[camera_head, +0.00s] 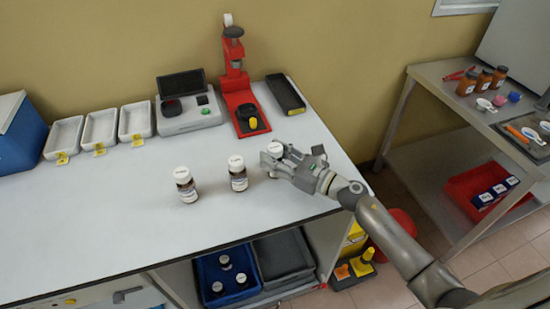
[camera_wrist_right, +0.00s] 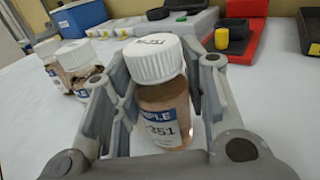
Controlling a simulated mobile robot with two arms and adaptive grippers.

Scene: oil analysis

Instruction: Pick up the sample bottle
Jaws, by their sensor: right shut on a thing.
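My right gripper (camera_head: 278,163) is at the right part of the white table, shut around a sample bottle with a white cap (camera_head: 275,148). In the right wrist view the bottle (camera_wrist_right: 165,100) stands upright between the fingers, with a blue and white label reading "351". I cannot tell whether its base touches the table. Two more white-capped sample bottles stand to the left on the table, one nearer (camera_head: 238,174) and one farther left (camera_head: 185,185). My left gripper is not in view.
On the white table (camera_head: 120,220), several white trays (camera_head: 100,128), a grey instrument (camera_head: 188,105) and a red press (camera_head: 240,95) stand along the back. A black tray (camera_head: 285,94) lies right of the press. A blue crate (camera_head: 225,278) with bottles is below. A side bench (camera_head: 440,85) stands right.

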